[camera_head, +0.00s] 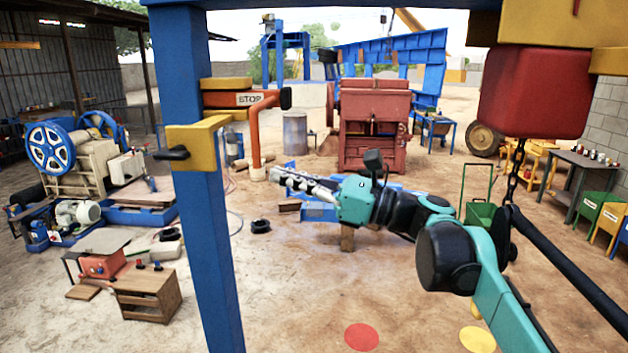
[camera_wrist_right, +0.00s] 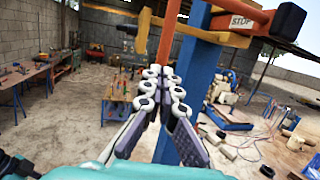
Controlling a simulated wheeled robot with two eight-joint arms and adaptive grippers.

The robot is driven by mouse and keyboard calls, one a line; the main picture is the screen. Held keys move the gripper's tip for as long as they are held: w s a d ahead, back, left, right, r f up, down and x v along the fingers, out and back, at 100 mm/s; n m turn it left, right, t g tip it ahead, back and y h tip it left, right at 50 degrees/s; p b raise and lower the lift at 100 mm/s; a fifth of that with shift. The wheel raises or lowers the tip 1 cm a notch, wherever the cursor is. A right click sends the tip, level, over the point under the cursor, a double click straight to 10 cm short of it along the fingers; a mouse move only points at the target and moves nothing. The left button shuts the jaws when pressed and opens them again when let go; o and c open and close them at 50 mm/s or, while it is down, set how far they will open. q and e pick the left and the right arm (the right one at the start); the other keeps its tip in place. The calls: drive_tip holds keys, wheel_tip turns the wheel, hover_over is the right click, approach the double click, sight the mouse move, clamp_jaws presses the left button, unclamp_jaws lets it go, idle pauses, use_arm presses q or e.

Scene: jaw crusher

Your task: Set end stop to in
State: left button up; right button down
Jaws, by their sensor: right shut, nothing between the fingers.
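The end stop appears to be the red bar with a white STOP label (camera_head: 250,99) and a black cap (camera_head: 286,98), carried between yellow blocks on a blue post (camera_head: 213,230). The label also shows in the wrist view (camera_wrist_right: 241,21), with the black cap (camera_wrist_right: 288,20) at upper right. My right gripper (camera_head: 283,178) is shut and empty, apart from the bar, lower and to its right in the head view. In the wrist view its fingertips (camera_wrist_right: 162,73) meet below and left of the bar. My left gripper is not in view.
A yellow bracket with a black knob (camera_head: 172,154) sits on the post below the bar. Red machinery (camera_head: 375,125) stands further back. Open ground lies below my right arm.

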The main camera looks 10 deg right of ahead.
drive_tip(key=shift+x, duration=0.8)
drive_tip(key=a, duration=0.2)
drive_tip(key=w+a, duration=0.1)
drive_tip(key=a, duration=0.1)
drive_tip(key=shift+a, duration=0.2)
drive_tip(key=shift+f, duration=0.15)
